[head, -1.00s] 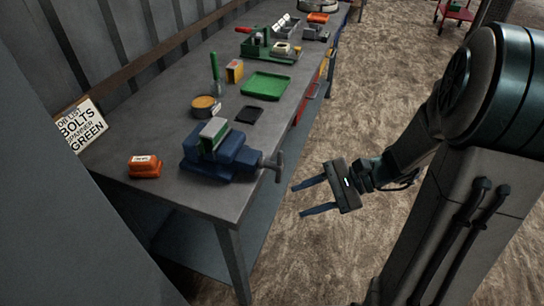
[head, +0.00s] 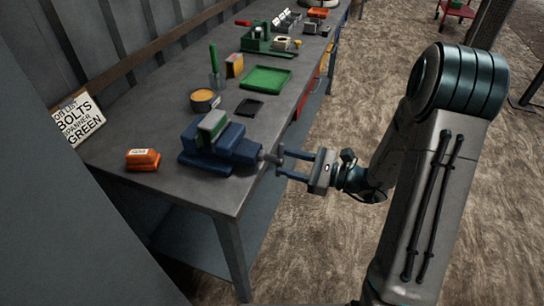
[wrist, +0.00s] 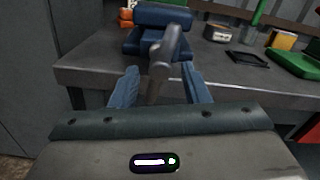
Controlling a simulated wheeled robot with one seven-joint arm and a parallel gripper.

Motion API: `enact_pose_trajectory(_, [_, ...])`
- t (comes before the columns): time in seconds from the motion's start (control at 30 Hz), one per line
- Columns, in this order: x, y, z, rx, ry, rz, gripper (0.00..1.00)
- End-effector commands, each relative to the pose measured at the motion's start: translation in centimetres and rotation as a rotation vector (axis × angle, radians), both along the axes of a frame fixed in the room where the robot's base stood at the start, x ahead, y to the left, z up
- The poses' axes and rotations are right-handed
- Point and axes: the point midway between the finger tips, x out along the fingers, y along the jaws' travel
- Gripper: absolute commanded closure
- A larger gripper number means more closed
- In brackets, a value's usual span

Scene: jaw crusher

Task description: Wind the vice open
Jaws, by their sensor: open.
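The blue vice (head: 222,148) is on the bench near its front edge, with a green and pale block (head: 212,127) at its jaws. Its grey screw end and handle (head: 272,158) stick out over the bench edge toward my gripper. My gripper (head: 282,164) is open, its two fingers pointing at the handle. In the wrist view the handle (wrist: 164,60) stands between the blue fingers of my gripper (wrist: 155,88), near their tips. I cannot tell whether a finger touches it. The vice (wrist: 158,32) shows behind it.
An orange box (head: 143,160) sits left of the vice on the grey bench (head: 130,200). Behind are a yellow-topped tin (head: 204,100), a dark flat tray (head: 249,108) and a green tray (head: 267,79). The floor right of the bench is clear around my arm.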

Motion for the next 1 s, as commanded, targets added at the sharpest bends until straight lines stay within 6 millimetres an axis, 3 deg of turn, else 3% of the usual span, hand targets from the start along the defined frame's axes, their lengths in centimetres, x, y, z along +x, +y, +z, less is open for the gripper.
enact_pose_trajectory(0.1, [0.7,2.3,0.1,0.000,0.000,0.005,0.58])
enact_pose_trajectory(0.3, [1.6,4.4,0.0,-0.001,0.000,0.003,0.58])
enact_pose_trajectory(0.67, [1.8,5.0,0.0,-0.001,0.000,0.000,0.58])
enact_pose_trajectory(0.7, [1.8,5.0,0.0,-0.001,0.000,0.000,0.61])
enact_pose_trajectory(0.83, [1.8,5.0,0.0,-0.001,0.000,0.000,0.97])
enact_pose_trajectory(1.0, [1.8,5.0,0.0,-0.001,-0.001,0.001,1.00])
